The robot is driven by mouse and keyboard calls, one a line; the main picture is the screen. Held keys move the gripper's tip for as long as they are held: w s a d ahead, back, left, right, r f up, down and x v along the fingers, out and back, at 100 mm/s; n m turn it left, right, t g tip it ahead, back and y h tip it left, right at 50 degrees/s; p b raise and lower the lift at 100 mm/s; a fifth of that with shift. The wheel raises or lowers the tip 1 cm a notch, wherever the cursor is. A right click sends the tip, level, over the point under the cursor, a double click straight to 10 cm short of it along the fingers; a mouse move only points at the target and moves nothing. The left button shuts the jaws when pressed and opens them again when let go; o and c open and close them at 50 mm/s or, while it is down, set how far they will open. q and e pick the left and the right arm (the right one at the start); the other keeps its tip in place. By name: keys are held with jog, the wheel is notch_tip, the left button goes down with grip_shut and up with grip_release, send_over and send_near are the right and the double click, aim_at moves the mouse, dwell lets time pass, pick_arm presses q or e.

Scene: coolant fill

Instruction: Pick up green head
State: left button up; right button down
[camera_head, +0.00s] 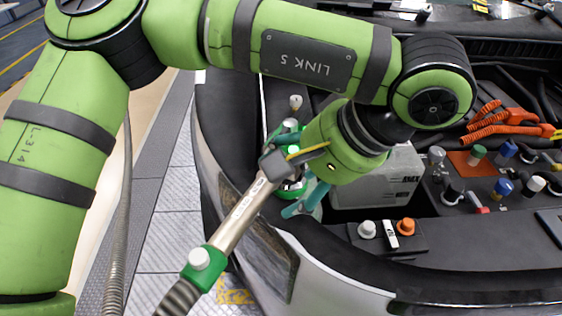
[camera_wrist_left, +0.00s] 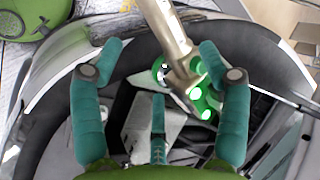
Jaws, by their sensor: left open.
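The green head (camera_head: 289,182) sits at the upper end of a metal filling pipe (camera_head: 240,215), over the front edge of the engine bay. My left gripper (camera_head: 305,202) is beside it, and my wrist covers part of it. In the left wrist view, the green head (camera_wrist_left: 196,92) shows beyond the fingers, right of centre and close to the right finger. My left gripper (camera_wrist_left: 160,55) is open, its teal fingers spread with nothing held between them. I cannot tell whether a finger touches the head. My right gripper is not in view.
A green collar with a white knob (camera_head: 202,262) joins the pipe to a ribbed hose (camera_head: 178,300). The car's front bumper (camera_head: 330,278) curves below. Caps and a panel with white and orange knobs (camera_head: 388,232) lie right of my wrist. Clear floor (camera_head: 160,215) is at left.

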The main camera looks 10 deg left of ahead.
aim_at(267, 191)
pick_arm(q)
jog(key=a+f, duration=0.1)
jog(key=a+f+p, duration=0.1)
jog(key=shift+a+f, duration=0.1)
jog(key=shift+a, duration=0.2)
jog(key=shift+x, duration=1.4)
jog(key=shift+d, duration=0.1)
grip_shut()
jog(key=shift+w, duration=0.1)
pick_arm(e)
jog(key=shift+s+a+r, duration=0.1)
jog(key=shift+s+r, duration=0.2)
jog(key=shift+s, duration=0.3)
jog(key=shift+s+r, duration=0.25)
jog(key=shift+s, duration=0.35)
